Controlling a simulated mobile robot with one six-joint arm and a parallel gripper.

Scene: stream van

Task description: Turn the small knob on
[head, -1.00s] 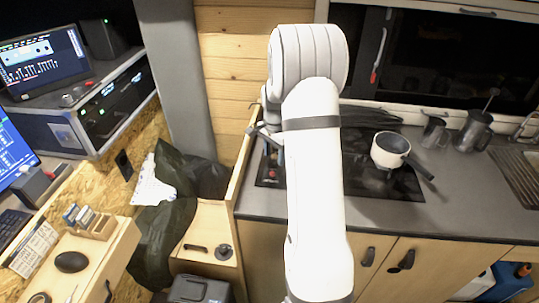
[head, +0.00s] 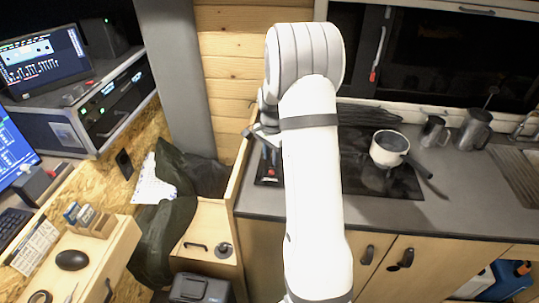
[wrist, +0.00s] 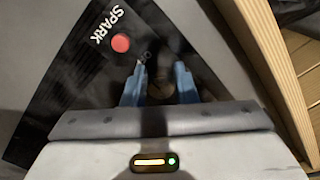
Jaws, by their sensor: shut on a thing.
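The black stove panel (wrist: 82,84) carries white SPARK lettering and a red button (wrist: 120,43) in the wrist view. My gripper (wrist: 160,83) is over the panel, beside the red button, with its two blue fingers around a small dark knob (wrist: 160,90). The knob is dim and partly hidden, so I cannot tell its angle. In the head view my gripper (head: 268,143) is at the left end of the stove (head: 380,180), and my arm hides part of the panel. The red button also shows there (head: 271,172).
A white pot (head: 385,152) stands on the stove, its dark handle pointing right. Metal mugs (head: 474,130) stand behind on the grey counter (head: 455,190). A wooden partition edge (wrist: 258,60) rises close to my gripper's right in the wrist view.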

